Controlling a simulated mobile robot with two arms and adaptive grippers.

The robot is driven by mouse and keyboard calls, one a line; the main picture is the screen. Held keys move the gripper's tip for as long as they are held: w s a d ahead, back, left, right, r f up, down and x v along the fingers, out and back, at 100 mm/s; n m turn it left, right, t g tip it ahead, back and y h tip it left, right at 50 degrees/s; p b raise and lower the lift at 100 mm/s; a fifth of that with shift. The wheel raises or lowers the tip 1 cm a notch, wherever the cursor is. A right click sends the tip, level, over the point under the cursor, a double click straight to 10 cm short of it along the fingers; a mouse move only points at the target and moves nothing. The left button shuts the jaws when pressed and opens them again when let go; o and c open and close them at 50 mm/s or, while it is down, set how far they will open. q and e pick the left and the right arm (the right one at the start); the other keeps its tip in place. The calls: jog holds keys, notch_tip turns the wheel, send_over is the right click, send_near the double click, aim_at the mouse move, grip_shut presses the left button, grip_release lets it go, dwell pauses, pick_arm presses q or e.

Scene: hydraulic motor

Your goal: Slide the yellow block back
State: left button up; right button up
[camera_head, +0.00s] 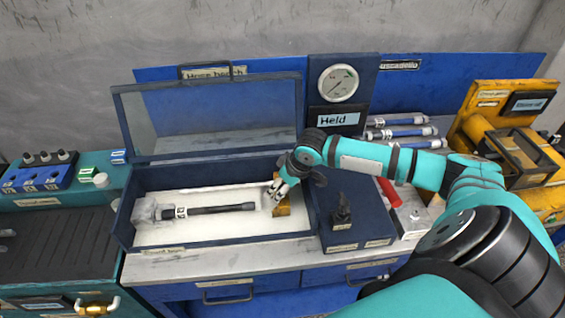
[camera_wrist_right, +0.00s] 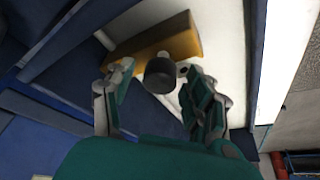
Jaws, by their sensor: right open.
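The yellow block (camera_head: 283,207) stands at the right end inside the open blue box, on its white floor. In the right wrist view the yellow block (camera_wrist_right: 185,37) shows as a long bar with a round dark knob (camera_wrist_right: 160,76) on its near side. My right gripper (camera_head: 274,190) is at the block and partly covers it in the head view. In the wrist view its open fingers (camera_wrist_right: 157,74) stand on either side of the knob; whether they touch it I cannot tell. My left gripper is not in view.
The blue box (camera_head: 126,220) has its clear lid (camera_head: 210,115) raised behind. A dark rod (camera_head: 222,209) with a clear end piece lies inside, left of the block. A gauge panel (camera_head: 338,85) reading "Held" and a black lever (camera_head: 342,212) stand to the right.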

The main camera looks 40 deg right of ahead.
jog(key=v, duration=1.2)
jog(key=shift+s, duration=0.1)
